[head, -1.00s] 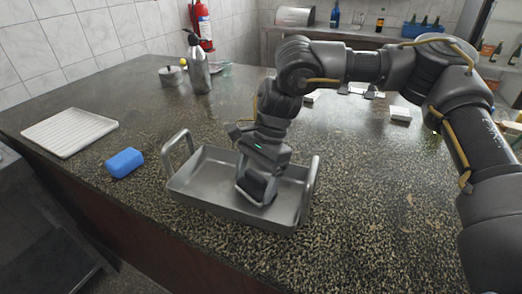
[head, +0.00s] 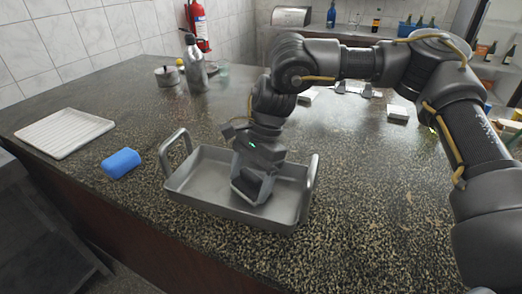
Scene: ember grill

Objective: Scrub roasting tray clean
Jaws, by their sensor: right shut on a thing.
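The roasting tray (head: 285,217) is a grey metal pan with two upright loop handles, standing on the speckled counter near its front edge. My right gripper (head: 250,190) reaches down into the tray, near its middle. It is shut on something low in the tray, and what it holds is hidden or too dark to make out. A blue sponge-like block (head: 121,163) lies on the counter to the left of the tray, apart from it. My left gripper is not in view.
A white ribbed rack (head: 64,133) lies at the counter's left. A dark bottle (head: 194,65) and a small metal pot (head: 167,76) stand at the back left. A small white block (head: 398,114) lies at the right. The counter right of the tray is clear.

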